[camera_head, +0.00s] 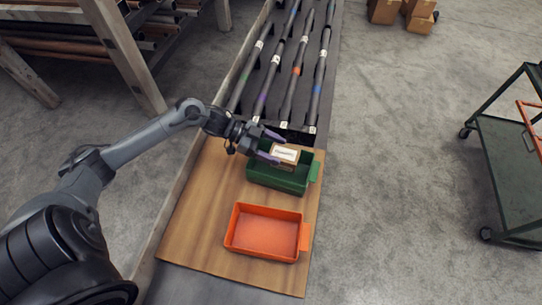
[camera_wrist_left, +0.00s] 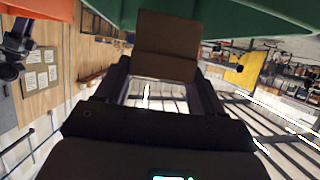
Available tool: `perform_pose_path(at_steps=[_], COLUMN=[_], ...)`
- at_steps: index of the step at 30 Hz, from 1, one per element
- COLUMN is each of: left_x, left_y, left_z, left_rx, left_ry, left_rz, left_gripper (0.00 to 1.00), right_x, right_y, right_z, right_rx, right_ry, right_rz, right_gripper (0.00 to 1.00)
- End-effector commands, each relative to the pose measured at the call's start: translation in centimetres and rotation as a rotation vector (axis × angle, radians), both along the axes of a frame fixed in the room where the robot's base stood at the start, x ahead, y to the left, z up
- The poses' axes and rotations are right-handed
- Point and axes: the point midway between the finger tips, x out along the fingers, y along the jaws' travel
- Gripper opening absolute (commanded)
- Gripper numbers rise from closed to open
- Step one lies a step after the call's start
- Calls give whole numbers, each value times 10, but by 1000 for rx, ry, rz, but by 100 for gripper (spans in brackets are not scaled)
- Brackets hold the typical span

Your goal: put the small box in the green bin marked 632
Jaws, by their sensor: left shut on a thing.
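The small box (camera_head: 284,155) is brown cardboard with a white label. In the head view it is at the green bin (camera_head: 277,180), over its back part; I cannot tell whether it touches the bin. My left gripper (camera_head: 273,147) comes in from the left and is shut on the box. In the left wrist view the box (camera_wrist_left: 168,45) sits between the fingers, with the green bin's wall (camera_wrist_left: 225,16) beside it. The bin's 632 mark cannot be read here. My right gripper is not in view.
An orange bin (camera_head: 265,233) stands in front of the green bin on the wooden board (camera_head: 200,215). Several dark pipes (camera_head: 292,75) lie behind. A green cart (camera_head: 510,165) stands at the right. The board's left part is bare.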

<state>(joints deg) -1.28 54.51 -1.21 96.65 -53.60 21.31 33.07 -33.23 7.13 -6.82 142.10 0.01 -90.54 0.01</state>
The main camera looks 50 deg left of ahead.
Motion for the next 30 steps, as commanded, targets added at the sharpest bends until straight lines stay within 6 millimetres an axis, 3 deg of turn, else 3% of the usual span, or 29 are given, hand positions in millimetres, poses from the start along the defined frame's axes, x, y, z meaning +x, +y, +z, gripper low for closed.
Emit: perform_pose_path(at_steps=[8, 17, 30], left_x=[-5, -5, -5], left_y=[8, 7, 7], left_z=[-9, -43, -48], left_rx=[-2, -2, -2], left_ry=[-3, -2, -2], left_rz=[1, 1, 0], left_gripper=[26, 26, 26], right_x=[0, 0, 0], right_y=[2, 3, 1], right_z=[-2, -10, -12], right_rx=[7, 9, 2], right_ry=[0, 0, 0], right_rz=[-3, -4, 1], right_gripper=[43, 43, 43])
